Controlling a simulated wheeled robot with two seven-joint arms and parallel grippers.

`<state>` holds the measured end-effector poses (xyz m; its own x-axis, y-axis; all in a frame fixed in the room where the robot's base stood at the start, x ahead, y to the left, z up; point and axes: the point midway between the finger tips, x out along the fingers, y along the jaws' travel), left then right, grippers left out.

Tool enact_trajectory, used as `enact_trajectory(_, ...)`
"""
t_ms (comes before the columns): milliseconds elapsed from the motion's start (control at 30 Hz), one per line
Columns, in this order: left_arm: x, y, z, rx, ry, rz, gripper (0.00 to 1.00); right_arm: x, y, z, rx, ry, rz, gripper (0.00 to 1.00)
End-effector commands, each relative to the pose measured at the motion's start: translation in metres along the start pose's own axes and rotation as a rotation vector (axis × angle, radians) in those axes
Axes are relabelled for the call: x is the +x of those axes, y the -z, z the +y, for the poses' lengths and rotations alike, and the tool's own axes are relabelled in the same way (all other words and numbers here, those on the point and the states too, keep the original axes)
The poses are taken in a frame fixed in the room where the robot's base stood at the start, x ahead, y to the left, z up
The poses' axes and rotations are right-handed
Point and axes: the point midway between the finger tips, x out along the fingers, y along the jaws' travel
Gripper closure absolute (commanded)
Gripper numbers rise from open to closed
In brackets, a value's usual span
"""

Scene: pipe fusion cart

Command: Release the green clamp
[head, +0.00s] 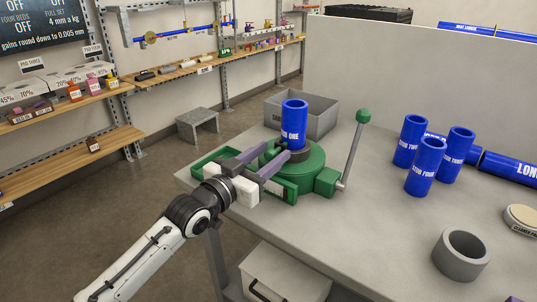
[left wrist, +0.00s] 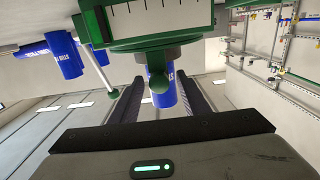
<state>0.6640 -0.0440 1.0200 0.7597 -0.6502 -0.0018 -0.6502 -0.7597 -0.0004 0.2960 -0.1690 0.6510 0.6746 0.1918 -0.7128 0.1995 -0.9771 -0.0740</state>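The green clamp (head: 307,171) sits on the grey table near its left corner. A blue pipe (head: 294,122) with white lettering ending in "ONE" stands upright in it. The clamp's lever (head: 352,150) has a green knob (head: 363,116) and leans up to the right. My left gripper (head: 274,152) reaches over the clamp's left side, close to the pipe's base. In the left wrist view its two fingers (left wrist: 160,95) are spread apart. A small rounded green part (left wrist: 158,82) and the blue pipe (left wrist: 168,97) show in the gap between them; contact cannot be told. My right gripper is not in view.
Several blue pipes (head: 426,173) stand or lie on the right of the table. A grey ring (head: 461,254) lies at the front right. A grey bin (head: 322,118) is behind the clamp. A grey panel (head: 400,75) rises at the table's back. The table's front middle is clear.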

Motion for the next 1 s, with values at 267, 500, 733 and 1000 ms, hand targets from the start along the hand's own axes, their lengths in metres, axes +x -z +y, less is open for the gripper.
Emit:
enact_trajectory(267,-0.017,-0.001,-0.001,-0.001,0.0,-0.001,0.58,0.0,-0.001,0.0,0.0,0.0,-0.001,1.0)
enact_trajectory(500,-0.061,-0.002,-0.001,0.001,0.001,-0.002,0.58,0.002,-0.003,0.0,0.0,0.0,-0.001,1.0)
enact_trajectory(733,-0.095,-0.001,0.0,0.0,0.001,-0.001,0.58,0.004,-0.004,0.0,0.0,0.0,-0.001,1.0)
enact_trajectory(1000,-0.104,0.0,0.0,0.0,0.001,0.0,0.58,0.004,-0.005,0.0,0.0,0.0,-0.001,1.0)
